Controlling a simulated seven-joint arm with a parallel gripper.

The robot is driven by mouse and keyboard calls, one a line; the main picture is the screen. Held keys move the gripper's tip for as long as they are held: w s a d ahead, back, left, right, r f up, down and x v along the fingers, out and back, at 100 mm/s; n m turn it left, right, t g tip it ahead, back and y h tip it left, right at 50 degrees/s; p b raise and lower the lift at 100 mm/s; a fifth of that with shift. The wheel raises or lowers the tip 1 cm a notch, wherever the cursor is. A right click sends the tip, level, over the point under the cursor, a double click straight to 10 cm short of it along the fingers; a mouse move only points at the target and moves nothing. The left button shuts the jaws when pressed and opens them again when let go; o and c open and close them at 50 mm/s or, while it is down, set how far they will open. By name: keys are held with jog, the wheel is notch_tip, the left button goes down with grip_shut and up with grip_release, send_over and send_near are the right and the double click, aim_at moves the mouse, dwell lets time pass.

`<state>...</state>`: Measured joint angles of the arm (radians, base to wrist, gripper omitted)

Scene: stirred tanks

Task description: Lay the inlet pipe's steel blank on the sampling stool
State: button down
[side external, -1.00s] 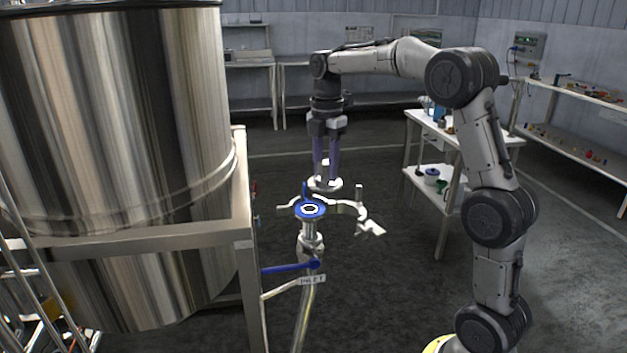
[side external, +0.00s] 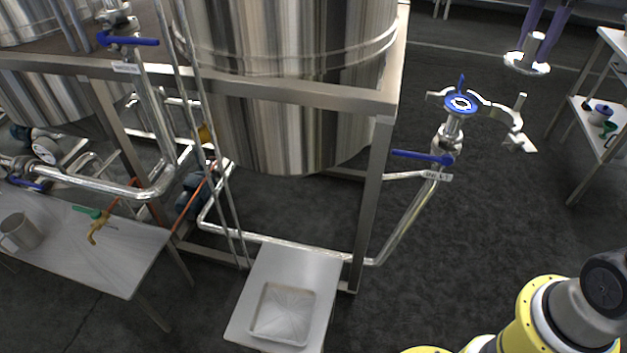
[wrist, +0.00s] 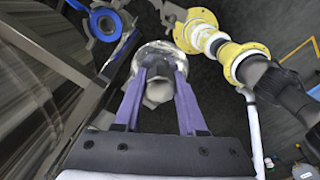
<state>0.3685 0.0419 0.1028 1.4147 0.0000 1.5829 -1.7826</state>
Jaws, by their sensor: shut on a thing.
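The steel blank (side external: 526,64) is a shiny round disc with a stem. My gripper (side external: 540,32) is shut on its stem, holding it in the air to the upper right of the inlet pipe's open end. In the wrist view the blank (wrist: 160,60) sits between my purple fingers (wrist: 160,82). The inlet pipe (side external: 405,222) carries a label, a blue-handled valve and a blue ring (side external: 461,104) on top. An open clamp (side external: 505,112) hangs around that end. A low stool (side external: 262,268), seemingly the sampling stool, stands at lower centre with a shallow square tray (side external: 254,318) on it.
A large steel tank (side external: 290,90) on a metal frame (side external: 372,200) stands between the left bench and the inlet. The left bench (side external: 110,262) holds a mug (side external: 20,232) and a green-handled tap (side external: 95,222). A white shelf table (side external: 590,165) stands at right.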

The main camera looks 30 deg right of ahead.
jog(key=w+a+n, duration=0.2)
jog(key=a+n, duration=0.3)
jog(key=a, duration=1)
jog(key=w+a+n, duration=0.2)
jog(key=a+n, duration=0.2)
jog(key=a, duration=1.1)
notch_tip(320, 180, down, 51)
jog(key=w+a+f, duration=0.1)
jog(key=w+f, duration=0.2)
jog(key=w, duration=0.1)
jog(key=w+a+f, duration=0.2)
jog(key=w+f, duration=0.1)
jog(key=w, duration=0.1)
jog(key=w+a+f, duration=0.2)
jog(key=w+f, duration=0.1)
jog(key=shift+w+f, duration=0.15)
jog(key=shift+w, duration=0.25)
jog(key=shift+w+f, duration=0.2)
jog(key=shift+f, duration=0.05)
jog(key=shift+w+a+f, duration=0.1)
jog(key=shift+w+f, duration=0.05)
jog(key=shift+f, duration=0.8)
jog(key=shift+w+a+f, duration=0.1)
jog(key=shift+w+f, duration=0.05)
jog(key=shift+f, duration=0.75)
jog(key=shift+f, duration=0.1)
jog(key=shift+c, duration=2.4)
grip_release()
jog(key=shift+s+f, duration=0.1)
